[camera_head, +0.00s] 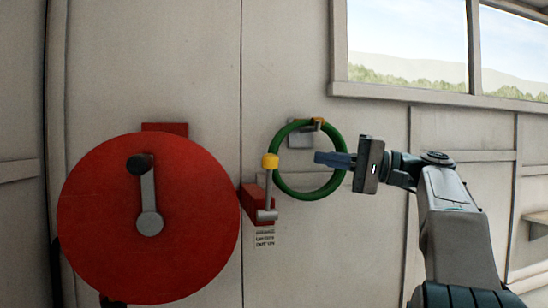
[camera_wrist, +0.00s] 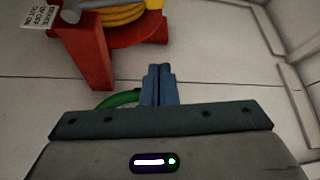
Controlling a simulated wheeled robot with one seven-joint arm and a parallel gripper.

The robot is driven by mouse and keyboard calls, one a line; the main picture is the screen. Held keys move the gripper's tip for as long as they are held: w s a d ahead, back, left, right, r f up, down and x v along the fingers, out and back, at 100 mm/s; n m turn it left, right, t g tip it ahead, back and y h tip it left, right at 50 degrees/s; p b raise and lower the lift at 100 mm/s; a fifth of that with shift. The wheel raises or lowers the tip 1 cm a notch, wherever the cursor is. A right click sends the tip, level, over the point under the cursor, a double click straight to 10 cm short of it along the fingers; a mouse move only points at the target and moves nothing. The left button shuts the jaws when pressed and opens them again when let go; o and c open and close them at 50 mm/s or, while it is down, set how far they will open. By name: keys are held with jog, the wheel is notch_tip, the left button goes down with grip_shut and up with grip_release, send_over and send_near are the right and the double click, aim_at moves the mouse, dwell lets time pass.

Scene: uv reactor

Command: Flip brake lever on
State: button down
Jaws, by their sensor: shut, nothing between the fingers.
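The brake lever (camera_head: 267,190) is a grey bar on a red bracket (camera_head: 252,203) on the wall. It stands upright, with a yellow knob (camera_head: 270,161) at its top and its pivot at the bottom. The red bracket also shows at the upper left of the wrist view (camera_wrist: 92,50), with a grey lever part beside it. My gripper (camera_head: 318,158) has its blue fingers shut and empty. It points left, to the right of the knob and apart from it, in front of the green ring in the head view. In the wrist view the fingertips (camera_wrist: 158,70) show together.
A large red reel disc (camera_head: 95,235) with a crank handle (camera_head: 148,195) stands left. A small label (camera_head: 265,240) sits below the lever.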

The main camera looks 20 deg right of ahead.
jog(key=shift+a, duration=0.1)
jog(key=p, duration=0.4)
send_over(269, 187)
jog(key=w+d, duration=0.1)
jog(key=d, duration=0.2)
jog(key=shift+r, duration=0.1)
